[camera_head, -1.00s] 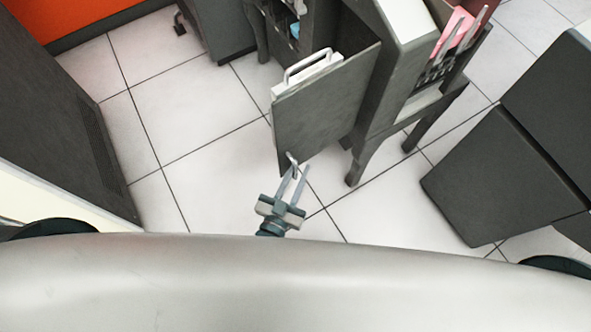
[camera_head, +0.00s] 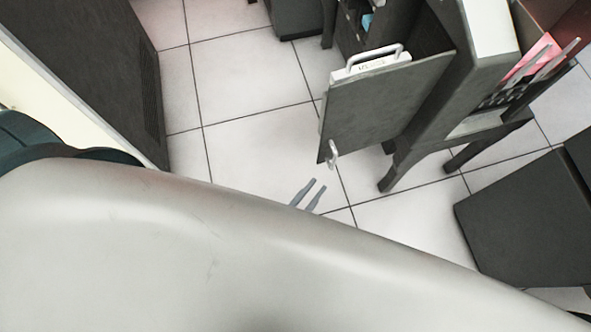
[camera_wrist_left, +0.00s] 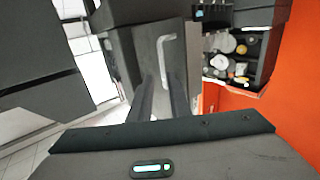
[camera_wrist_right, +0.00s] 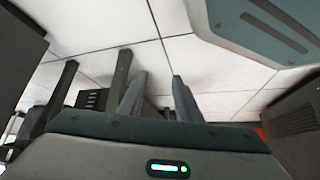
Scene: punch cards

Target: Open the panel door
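The dark grey panel door (camera_head: 380,105) stands swung out from the cabinet (camera_head: 462,85) in the head view. A small silver handle (camera_head: 332,155) is near its lower left corner. My left gripper (camera_head: 314,184) is open and empty, just below and left of that handle, apart from it. In the left wrist view a silver bent handle (camera_wrist_left: 166,58) on a grey panel (camera_wrist_left: 140,45) shows beyond the fingers (camera_wrist_left: 161,92). My right gripper (camera_wrist_right: 153,85) is open and empty over the floor, seen only in its wrist view. My body hides the left arm in the head view.
A white block with a handle (camera_head: 372,64) shows at the door's top edge. A dark box (camera_head: 530,220) stands at right. A tall dark unit (camera_head: 95,60) stands at left. Tiled floor (camera_head: 250,130) left of the door is clear.

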